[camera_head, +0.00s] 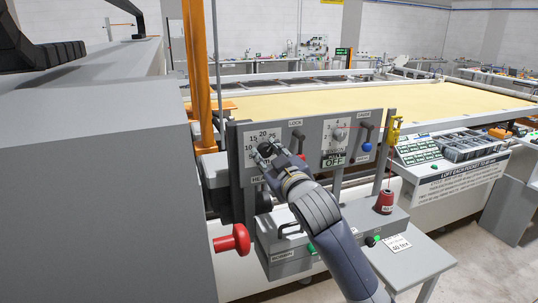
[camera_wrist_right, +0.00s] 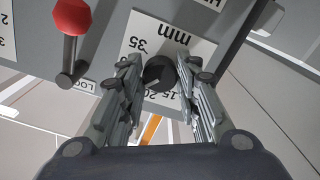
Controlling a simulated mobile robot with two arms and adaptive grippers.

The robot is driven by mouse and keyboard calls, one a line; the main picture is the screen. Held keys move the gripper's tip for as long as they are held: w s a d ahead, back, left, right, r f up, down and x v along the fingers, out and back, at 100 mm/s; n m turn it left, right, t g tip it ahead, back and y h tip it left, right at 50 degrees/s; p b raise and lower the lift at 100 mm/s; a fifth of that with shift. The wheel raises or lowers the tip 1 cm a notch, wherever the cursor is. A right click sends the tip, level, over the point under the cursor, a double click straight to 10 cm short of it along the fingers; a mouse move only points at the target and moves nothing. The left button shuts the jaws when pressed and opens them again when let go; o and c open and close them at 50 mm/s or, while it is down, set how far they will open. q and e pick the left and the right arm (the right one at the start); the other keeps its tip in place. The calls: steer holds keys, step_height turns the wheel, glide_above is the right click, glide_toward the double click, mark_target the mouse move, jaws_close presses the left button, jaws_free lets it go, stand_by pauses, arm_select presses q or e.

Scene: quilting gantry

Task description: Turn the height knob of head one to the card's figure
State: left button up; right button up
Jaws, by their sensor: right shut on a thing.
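The height knob is a round black knob (camera_wrist_right: 160,74) on a white scale plate marked mm, with 15, 20 and 35 legible in the right wrist view. In the head view its scale plate (camera_head: 249,153) is at the left of the grey panel, partly hidden by my right gripper (camera_head: 265,153). My right gripper (camera_wrist_right: 158,82) is shut on the knob, one finger on each side. The knob's pointer mark cannot be made out. A white card (camera_head: 397,243) on the small table seems to read 40 tex. My left gripper is not in view.
The grey panel (camera_head: 313,117) also bears a red-ended lever (camera_wrist_right: 71,18) close to my fingers, a second dial (camera_head: 340,135) and a blue-ended lever (camera_head: 368,140). A red mushroom knob (camera_head: 236,240) sticks out below left. A red spool (camera_head: 384,203) stands to the right.

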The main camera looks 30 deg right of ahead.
stand_by(0.3)
steer(key=o, duration=1.1)
steer(key=shift+s, duration=0.15)
steer(key=v, duration=0.7)
steer(key=shift+s, duration=0.1)
steer(key=shift+a+f, duration=0.1)
steer(key=shift+f, duration=0.05)
